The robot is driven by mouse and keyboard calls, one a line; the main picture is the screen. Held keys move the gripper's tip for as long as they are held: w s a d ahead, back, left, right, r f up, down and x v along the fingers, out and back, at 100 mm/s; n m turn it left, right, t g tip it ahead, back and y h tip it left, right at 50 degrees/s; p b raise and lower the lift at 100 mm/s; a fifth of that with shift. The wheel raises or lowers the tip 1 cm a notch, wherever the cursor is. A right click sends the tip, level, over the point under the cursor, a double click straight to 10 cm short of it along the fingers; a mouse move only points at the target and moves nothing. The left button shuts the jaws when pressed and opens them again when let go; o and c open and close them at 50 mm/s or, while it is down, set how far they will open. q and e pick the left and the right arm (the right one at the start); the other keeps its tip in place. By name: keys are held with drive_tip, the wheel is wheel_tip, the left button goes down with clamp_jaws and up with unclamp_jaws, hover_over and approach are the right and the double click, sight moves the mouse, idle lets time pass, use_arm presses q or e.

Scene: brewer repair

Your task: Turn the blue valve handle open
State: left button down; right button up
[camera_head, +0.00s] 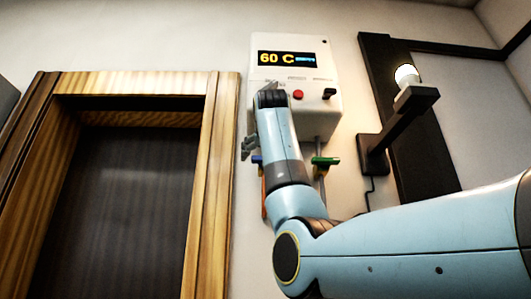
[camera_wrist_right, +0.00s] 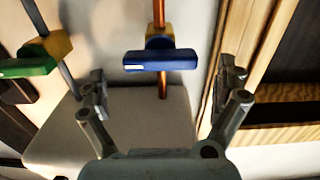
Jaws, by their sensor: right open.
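The blue valve handle (camera_wrist_right: 160,60) lies crosswise to its copper pipe (camera_wrist_right: 159,15), with a yellow valve body (camera_wrist_right: 160,36) behind it in the right wrist view. In the head view only a small end of the blue handle (camera_head: 257,160) shows beside my right arm, which hides the rest. My right gripper (camera_wrist_right: 166,95) is open, with its fingers apart and nothing between them that I can see gripped. In the wrist view the handle appears between and beyond the fingers. In the head view the gripper (camera_head: 258,118) is in front of the boiler's lower left. My left gripper is not in view.
A green valve handle (camera_wrist_right: 28,66) sits on a grey pipe beside the blue one; it also shows in the head view (camera_head: 325,161). The white boiler (camera_head: 292,50) reads 60 C. A wooden frame (camera_head: 210,180) stands left, a lamp (camera_head: 406,75) right.

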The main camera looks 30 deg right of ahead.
drive_tip(key=shift+p+x, duration=0.6)
drive_tip(key=shift+x, duration=1.2)
drive_tip(key=shift+a, duration=0.1)
drive_tip(key=c, duration=1.1)
